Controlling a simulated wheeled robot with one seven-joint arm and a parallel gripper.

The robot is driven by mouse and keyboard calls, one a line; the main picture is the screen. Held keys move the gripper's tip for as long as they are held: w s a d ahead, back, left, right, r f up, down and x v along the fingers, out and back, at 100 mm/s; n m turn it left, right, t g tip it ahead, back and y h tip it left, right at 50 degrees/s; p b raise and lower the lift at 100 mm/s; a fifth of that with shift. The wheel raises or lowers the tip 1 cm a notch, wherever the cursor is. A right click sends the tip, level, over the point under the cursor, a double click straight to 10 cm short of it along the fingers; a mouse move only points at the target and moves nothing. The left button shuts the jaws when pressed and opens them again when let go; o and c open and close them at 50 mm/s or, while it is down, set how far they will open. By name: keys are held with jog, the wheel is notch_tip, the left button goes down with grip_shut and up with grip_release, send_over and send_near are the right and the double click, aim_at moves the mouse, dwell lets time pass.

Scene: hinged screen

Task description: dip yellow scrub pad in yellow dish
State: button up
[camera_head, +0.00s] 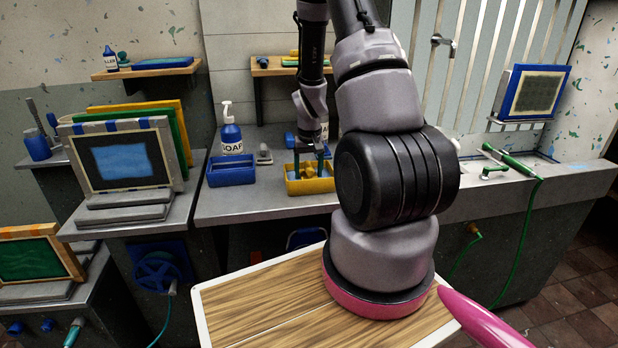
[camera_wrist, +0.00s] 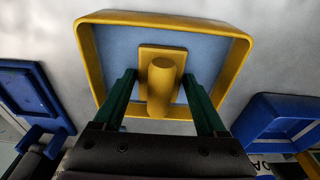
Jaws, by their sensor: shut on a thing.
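The yellow dish (camera_head: 308,187) stands on the grey counter below my gripper (camera_head: 309,160). In the wrist view the dish (camera_wrist: 240,62) shows as a yellow rim around a pale blue inside. The yellow scrub pad (camera_wrist: 148,52) is a square plate with a rounded handle. My gripper (camera_wrist: 160,80) is shut on the pad, with a green finger on either side of it. The pad appears within the dish's outline in the wrist view. I cannot tell whether it touches the blue inside. In the head view the pad is hard to make out between the fingers.
A blue dish (camera_head: 231,172) stands left of the yellow dish, with a soap bottle (camera_head: 231,135) behind it. A wall shelf (camera_head: 285,68) is behind my arm. A sink with a green hose (camera_head: 510,160) is at right.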

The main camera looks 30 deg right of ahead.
aim_at(308, 164)
jog(key=shift+s+a, duration=0.1)
jog(key=shift+s, duration=0.3)
jog(key=shift+w, duration=0.2)
jog(key=shift+w, duration=0.3)
jog(key=shift+r, duration=0.1)
jog(key=shift+r, duration=4.2)
